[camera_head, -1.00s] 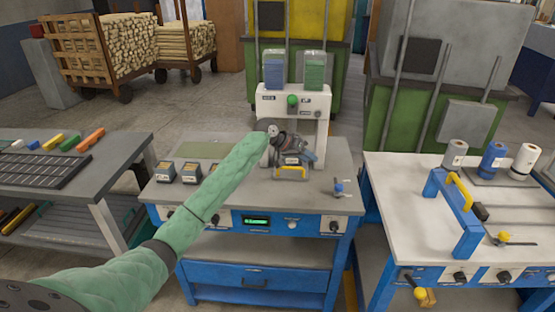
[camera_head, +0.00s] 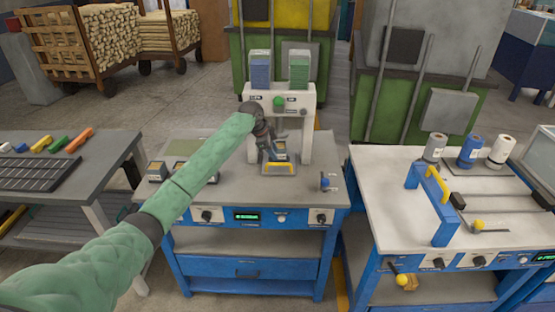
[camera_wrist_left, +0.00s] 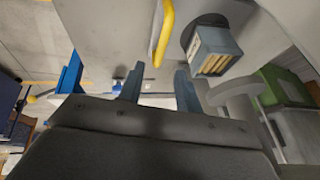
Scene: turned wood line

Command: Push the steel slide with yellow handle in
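The steel slide (camera_head: 267,175) with its yellow handle (camera_head: 280,165) lies on the grey bench top in front of the white press. A small dark-sided box (camera_head: 281,149) stands behind the handle, under the press frame. My left gripper (camera_head: 270,155) comes down just left of and behind the handle, partly hiding the slide. In the left wrist view, its two fingers (camera_wrist_left: 159,90) are apart with nothing between them. The yellow handle (camera_wrist_left: 163,35) shows there beyond the fingertips, with the box (camera_wrist_left: 213,50) to its right. Contact with the handle cannot be told. My right gripper is out of view.
The white press (camera_head: 281,100) has a green button. A white-topped table (camera_head: 390,195) with a blue frame stands to the right. The bench's front is clear.

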